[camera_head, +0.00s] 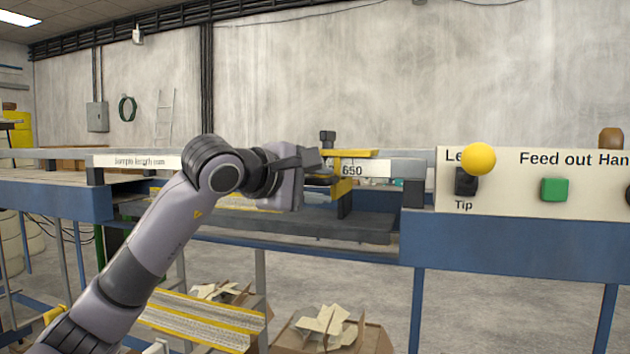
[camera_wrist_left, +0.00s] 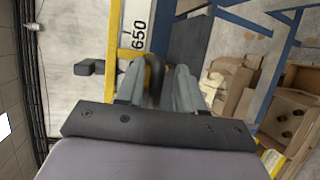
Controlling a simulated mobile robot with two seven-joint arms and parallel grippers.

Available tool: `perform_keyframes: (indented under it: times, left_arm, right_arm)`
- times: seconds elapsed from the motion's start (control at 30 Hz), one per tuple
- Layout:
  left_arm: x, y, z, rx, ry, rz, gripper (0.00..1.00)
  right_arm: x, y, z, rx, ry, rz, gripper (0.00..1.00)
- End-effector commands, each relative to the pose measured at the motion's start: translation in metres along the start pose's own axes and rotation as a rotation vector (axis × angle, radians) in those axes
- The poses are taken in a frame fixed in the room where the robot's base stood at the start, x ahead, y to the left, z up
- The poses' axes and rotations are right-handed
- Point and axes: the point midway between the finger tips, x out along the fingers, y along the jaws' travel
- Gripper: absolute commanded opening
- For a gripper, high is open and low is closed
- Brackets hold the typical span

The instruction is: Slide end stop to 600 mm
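The end stop (camera_head: 343,186), a yellow bracket with a dark part on top, sits on the white scale rail (camera_head: 128,161) beside the printed 650. Its yellow frame (camera_wrist_left: 125,57) and the 650 also show in the left wrist view. My left gripper (camera_head: 318,165) is at the left side of the end stop. In the left wrist view, a dark curved handle (camera_wrist_left: 155,75) of the end stop stands between the two fingers of my left gripper (camera_wrist_left: 158,82). Whether both fingers press on it is not clear. My right gripper is out of view.
A panel at the right carries a yellow ball knob (camera_head: 478,159) and a green button (camera_head: 554,190). The blue machine frame (camera_head: 510,243) runs below. Cardboard boxes (camera_head: 330,332) with scraps stand on the floor. The rail left of my gripper is partly hidden by my arm.

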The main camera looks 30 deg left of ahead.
Motion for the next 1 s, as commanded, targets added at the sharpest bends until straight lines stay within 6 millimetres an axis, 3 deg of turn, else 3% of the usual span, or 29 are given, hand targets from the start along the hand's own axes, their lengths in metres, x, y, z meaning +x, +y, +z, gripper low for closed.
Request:
perform_keyframes:
  times: [0.33,0.7,1.0]
  left_arm:
    - [-0.004,0.002,-0.001,-0.003,0.002,0.010,0.40]
    - [-0.059,0.000,-0.001,0.000,0.002,0.007,0.40]
    - [-0.072,0.001,0.000,-0.003,0.000,0.004,0.40]
  right_arm:
    - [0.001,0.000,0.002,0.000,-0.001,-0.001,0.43]
    - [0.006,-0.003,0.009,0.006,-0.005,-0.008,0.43]
    - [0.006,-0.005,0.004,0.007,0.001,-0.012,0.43]
